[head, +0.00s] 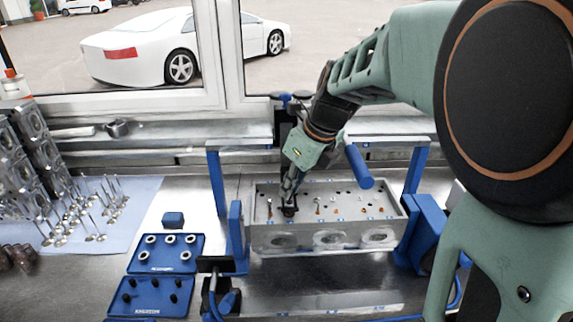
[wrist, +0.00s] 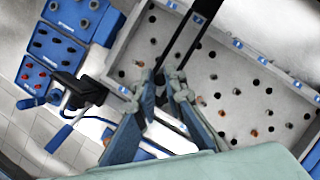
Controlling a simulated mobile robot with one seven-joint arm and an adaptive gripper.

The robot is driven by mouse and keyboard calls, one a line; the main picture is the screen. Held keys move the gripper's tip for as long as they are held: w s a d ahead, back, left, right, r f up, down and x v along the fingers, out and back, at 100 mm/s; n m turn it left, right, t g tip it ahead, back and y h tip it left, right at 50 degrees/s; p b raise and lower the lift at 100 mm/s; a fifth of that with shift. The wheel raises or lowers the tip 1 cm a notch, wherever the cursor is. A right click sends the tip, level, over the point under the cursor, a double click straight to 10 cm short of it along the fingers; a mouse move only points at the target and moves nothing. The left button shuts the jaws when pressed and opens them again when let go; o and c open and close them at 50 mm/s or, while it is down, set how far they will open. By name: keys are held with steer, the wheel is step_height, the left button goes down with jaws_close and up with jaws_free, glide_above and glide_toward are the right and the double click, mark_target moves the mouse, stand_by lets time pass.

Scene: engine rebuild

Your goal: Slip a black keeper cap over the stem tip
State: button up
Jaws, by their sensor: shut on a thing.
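My gripper (head: 289,203) is over the left part of the grey cylinder head (head: 285,238), close to its top face. It is shut on a small dark piece that looks like a black keeper cap, mostly hidden by the fingers. In the wrist view my gripper (wrist: 166,88) points at the cylinder head (wrist: 236,75), with two black bars (wrist: 188,40) running close to its fingertips. The stem tip beneath is hidden, so I cannot tell whether the cap touches it. More black caps sit in the front blue tray (head: 143,310).
A blue tray of pale rings (head: 187,241) lies left of the cylinder head. A black-topped blue fixture (head: 214,264) stands at its front left. Blue posts (head: 217,183) and a blue lever (head: 358,166) flank my arm.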

steer(key=shift+f, duration=0.65)
steer(key=o, duration=0.8)
steer(key=shift+o, duration=0.2)
